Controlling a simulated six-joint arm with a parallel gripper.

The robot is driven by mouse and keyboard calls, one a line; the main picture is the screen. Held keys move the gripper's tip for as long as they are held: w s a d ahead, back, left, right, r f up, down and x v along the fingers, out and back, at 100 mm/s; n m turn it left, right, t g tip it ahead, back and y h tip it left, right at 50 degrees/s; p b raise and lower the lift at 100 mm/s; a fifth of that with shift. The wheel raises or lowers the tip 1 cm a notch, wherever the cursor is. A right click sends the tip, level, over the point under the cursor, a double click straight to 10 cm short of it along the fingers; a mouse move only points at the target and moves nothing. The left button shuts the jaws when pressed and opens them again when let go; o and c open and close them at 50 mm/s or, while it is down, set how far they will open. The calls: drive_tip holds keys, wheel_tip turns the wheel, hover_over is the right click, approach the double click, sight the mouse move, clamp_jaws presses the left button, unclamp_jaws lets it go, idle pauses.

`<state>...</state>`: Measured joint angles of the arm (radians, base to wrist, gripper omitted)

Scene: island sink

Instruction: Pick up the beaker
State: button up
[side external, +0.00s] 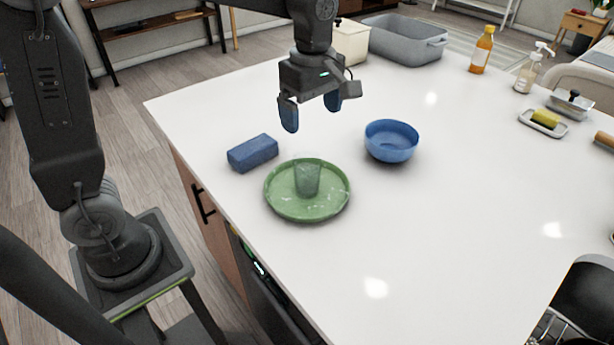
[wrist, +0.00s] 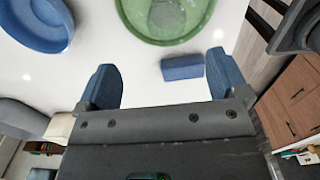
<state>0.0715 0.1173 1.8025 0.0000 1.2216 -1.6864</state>
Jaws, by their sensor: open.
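The beaker (side external: 307,180) is a clear, greenish-looking glass that stands upright on a round green plate (side external: 283,207) near the counter's edge. In the wrist view the beaker (wrist: 166,16) shows from above at the top, partly cut off by the frame, on the green plate (wrist: 200,30). My gripper (side external: 311,112) is open and empty, with blue fingertips, in the air above the counter. It is higher than the beaker and apart from it. In the wrist view my gripper (wrist: 165,82) has its fingers wide apart with nothing between them.
A blue sponge-like block (side external: 253,153) lies left of the plate, and a blue bowl (side external: 391,141) stands to its right. A grey tub (side external: 405,40), an orange bottle (side external: 482,50), a soap dispenser (side external: 530,72) and a yellow sponge (side external: 545,117) are farther back. The front counter is clear.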

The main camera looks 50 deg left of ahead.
hover_over(307, 167)
drive_tip(key=d, duration=0.2)
wheel_tip(307, 167, down, 8)
drive_tip(key=shift+s+a+f, duration=0.1)
drive_tip(key=shift+s+f, duration=0.1)
drive_tip(key=shift+f, duration=0.7)
drive_tip(key=shift+s+a+f, duration=0.1)
drive_tip(key=shift+s+f, duration=0.15)
drive_tip(key=shift+f, duration=0.6)
drive_tip(key=shift+s+f, duration=0.2)
drive_tip(key=shift+f, duration=0.7)
drive_tip(key=c, duration=1)
drive_tip(key=shift+r, duration=0.25)
